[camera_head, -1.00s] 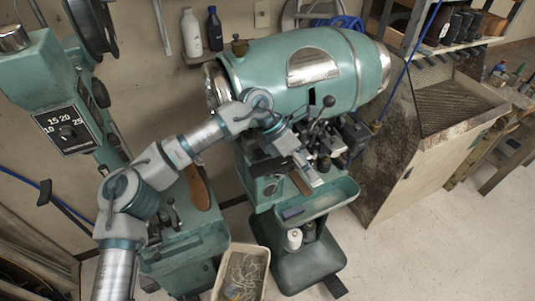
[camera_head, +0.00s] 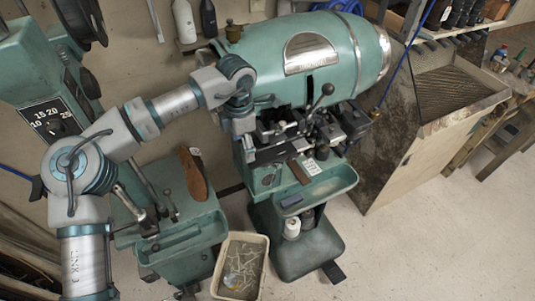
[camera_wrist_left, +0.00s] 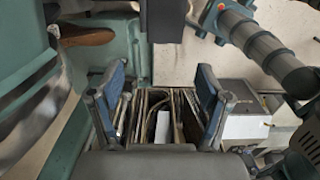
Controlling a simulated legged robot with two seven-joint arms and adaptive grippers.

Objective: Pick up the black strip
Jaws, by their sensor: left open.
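The black strip is hard to make out. A dark bar (camera_head: 272,155) lies on the front of the green machine (camera_head: 330,60), but I cannot tell whether it is the strip or a machine part. My left gripper (camera_wrist_left: 162,75) is open in the left wrist view, its two blue-padded fingers apart with nothing visibly held. In the head view the left arm reaches in from the left and its hand hangs at the machine's left front, near the dark bar. The fingertips are not clear there. My right gripper is not in view.
A brown sole (camera_head: 195,173) lies on the left green stand. A small dark blue block (camera_head: 292,200) sits in the machine's front tray (camera_head: 330,186). A bin of scraps (camera_head: 264,241) stands below on the floor. Levers (camera_head: 318,95) rise from the machine front.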

